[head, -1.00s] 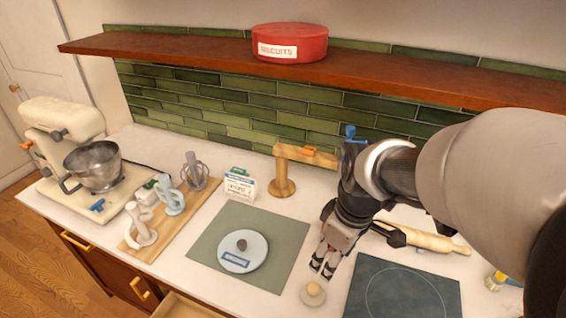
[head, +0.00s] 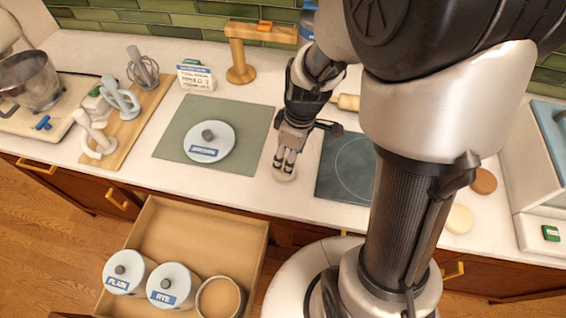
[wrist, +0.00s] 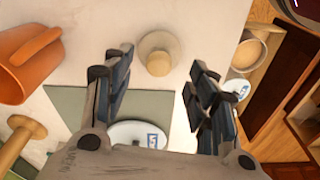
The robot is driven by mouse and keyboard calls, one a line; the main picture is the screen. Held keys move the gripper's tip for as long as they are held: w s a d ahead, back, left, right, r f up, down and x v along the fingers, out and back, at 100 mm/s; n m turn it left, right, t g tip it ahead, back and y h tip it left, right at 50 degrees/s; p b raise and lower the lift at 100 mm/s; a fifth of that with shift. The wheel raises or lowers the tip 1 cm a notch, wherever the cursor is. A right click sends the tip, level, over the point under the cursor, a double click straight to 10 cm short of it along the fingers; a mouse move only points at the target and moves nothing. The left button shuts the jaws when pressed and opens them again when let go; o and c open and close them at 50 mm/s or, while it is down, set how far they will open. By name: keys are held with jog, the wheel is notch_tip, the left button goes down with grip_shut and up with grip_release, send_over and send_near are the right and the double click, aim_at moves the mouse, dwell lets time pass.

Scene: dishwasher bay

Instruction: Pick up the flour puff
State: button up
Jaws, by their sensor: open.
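The flour puff (head: 284,177) is a small pale disc with a tan knob, on the white counter between the green mat and the dark square plate. In the wrist view the flour puff (wrist: 158,45) stands upright, knob toward the camera, between and beyond my fingertips. My gripper (head: 285,163) points down over it from above, and its fingers partly cover it in the head view. In the wrist view my gripper (wrist: 158,70) has its fingers wide apart with nothing between them. I cannot tell how much height separates the fingertips from the knob.
The dark plate (head: 345,170) lies right of the puff. An open drawer (head: 190,225) below holds several canisters. An orange scoop (wrist: 30,60) and a wooden stand (head: 240,60) are nearby.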

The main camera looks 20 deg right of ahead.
aim_at(285, 163)
jog(key=f, duration=0.1)
jog(key=f+b, duration=0.1)
jog(key=f, duration=0.1)
jog(key=w+a+f+b, duration=0.1)
jog(key=f, duration=0.1)
jog(key=shift+f, duration=0.1)
jog(key=shift+c, duration=0.2)
jog(key=shift+s, duration=0.15)
jog(key=c, duration=1.2)
